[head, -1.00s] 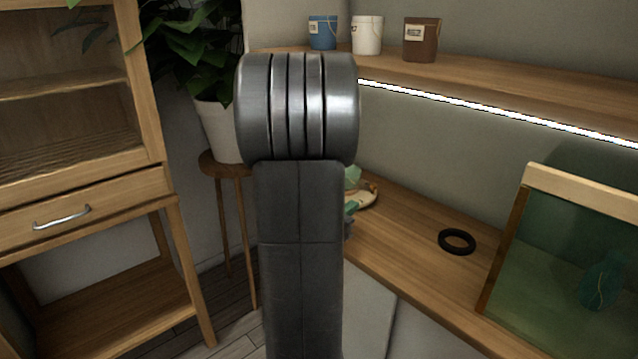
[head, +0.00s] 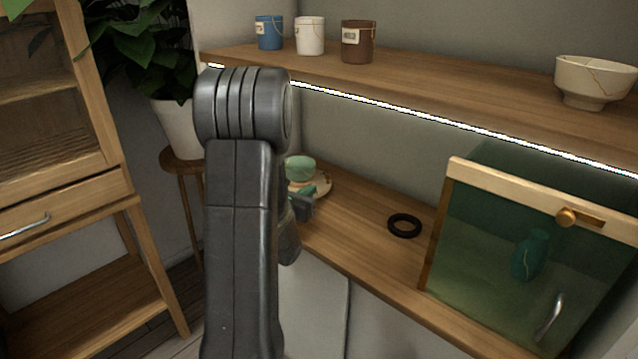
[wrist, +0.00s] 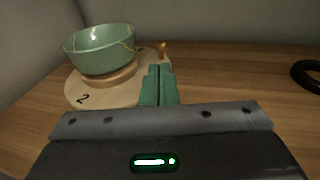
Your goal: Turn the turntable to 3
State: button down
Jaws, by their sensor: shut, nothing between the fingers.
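The turntable (wrist: 80,97) is a round, light wooden disc on the counter, with a dark number 2 on its near edge in the wrist view. A green bowl with gold seams (wrist: 98,45) sits on a wooden block on it. A small brass-coloured peg (wrist: 162,48) stands at the disc's far right edge. My gripper (wrist: 158,72) is shut and empty, its green fingers just in front of the peg in the picture; I cannot tell whether they touch it. In the head view the turntable (head: 324,187) is partly hidden by my arm. The number 3 is not visible.
A black ring (head: 404,225) lies on the counter right of the turntable. A green glass case (head: 480,245) with a vase (head: 530,255) stands further right. A shelf (head: 450,95) above holds several cans and a cream bowl (head: 592,82).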

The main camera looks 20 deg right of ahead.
aim_at(326, 178)
jog(key=x, duration=0.6)
jog(key=shift+w+d, duration=0.2)
jog(key=shift+d, duration=0.15)
